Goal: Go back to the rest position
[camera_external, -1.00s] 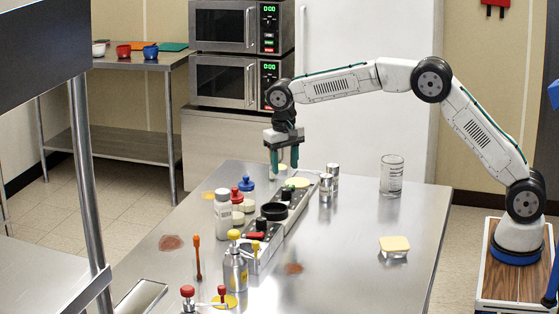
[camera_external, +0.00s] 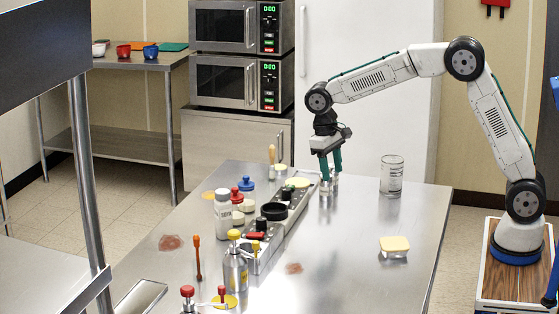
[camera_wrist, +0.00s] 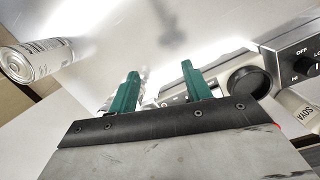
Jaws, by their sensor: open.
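My gripper (camera_external: 331,172) is open and empty, with green fingers pointing down over the far part of the steel table (camera_external: 345,240). The fingers also show in the wrist view (camera_wrist: 160,78), with nothing between them. In the external view the fingertips overlap small metal shakers (camera_external: 325,188), partly hiding them; I cannot tell the exact gap. My arm reaches left from its base and is bent at the elbow. No rest position is marked in view.
Left are a long grey unit with knobs (camera_external: 262,258), a white bottle (camera_external: 223,213) and a wooden-handled tool (camera_external: 271,154). The table's right side is mostly clear.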

